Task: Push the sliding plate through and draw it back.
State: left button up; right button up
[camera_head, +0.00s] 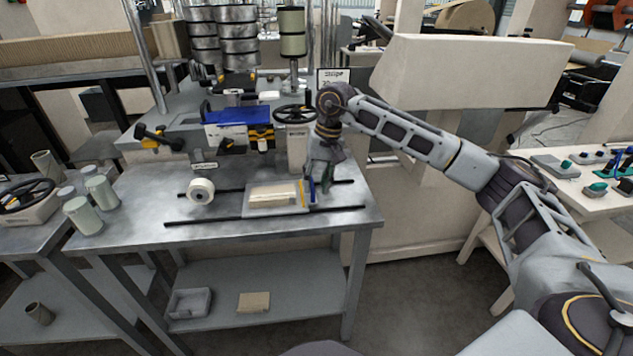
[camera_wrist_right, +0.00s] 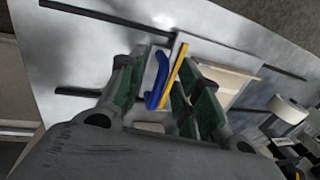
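The sliding plate (camera_head: 272,211) lies between two dark rails on the grey bench, with a tan block (camera_head: 274,194) on it. Its right end has a yellow strip (camera_head: 301,194) and a blue handle (camera_head: 312,189). My right gripper (camera_head: 323,187) is at this end, pointing down. In the right wrist view, the blue handle (camera_wrist_right: 158,80) shows in the gap between my green-padded fingers, with the yellow strip (camera_wrist_right: 177,62) beside it. The fingers look apart; I cannot tell whether they touch the handle. My left gripper is not in view.
The front rail (camera_head: 225,219) and back rail (camera_head: 340,182) run along the bench. A white roll (camera_head: 200,191) stands left of the plate. Behind are a blue-topped machine part (camera_head: 238,117) and a black handwheel (camera_head: 295,114). The bench front is clear.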

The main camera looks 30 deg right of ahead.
notch_tip(320, 180, up, 11)
jog(key=d, duration=0.2)
jog(key=shift+s+d+r, duration=0.15)
jog(key=shift+s+r, duration=0.05)
jog(key=shift+s, duration=0.15)
jog(key=shift+f, duration=0.1)
dwell(0.6)
